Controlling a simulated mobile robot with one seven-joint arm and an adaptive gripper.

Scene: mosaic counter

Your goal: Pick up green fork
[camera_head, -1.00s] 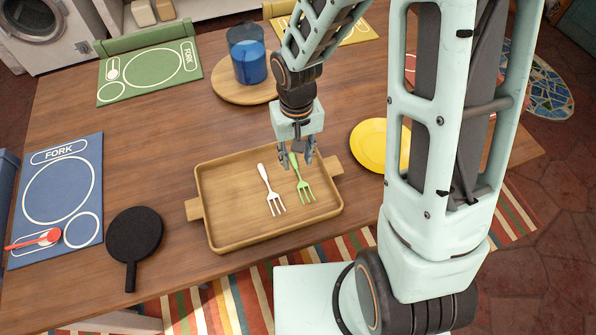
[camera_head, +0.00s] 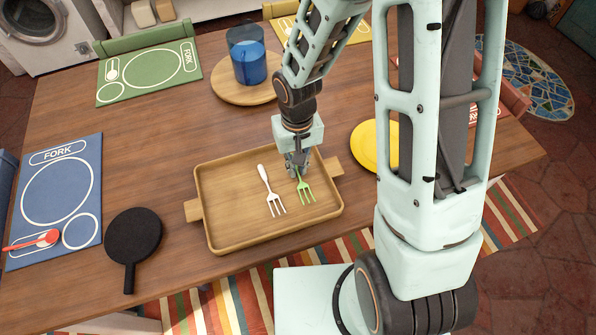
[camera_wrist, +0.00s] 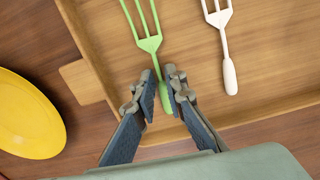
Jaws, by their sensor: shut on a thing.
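The green fork (camera_head: 305,190) lies in the wooden tray (camera_head: 222,237), near its right side, with its tines toward the front in the head view. My gripper (camera_head: 298,172) is down over the tray and shut on the fork's handle. In the wrist view the green fork (camera_wrist: 149,42) runs up from between the fingertips (camera_wrist: 160,100), with the end of its handle showing between the fingers. A white fork (camera_head: 271,193) lies to its left in the head view, and to its right in the wrist view (camera_wrist: 222,40).
A yellow plate (camera_head: 367,148) stands right of the tray, partly behind my arm. A black paddle-shaped thing (camera_head: 134,238) lies left of the tray. Blue cups (camera_head: 248,62) stand on a round board behind. Blue (camera_head: 60,195) and green (camera_head: 150,72) placemats lie on the left.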

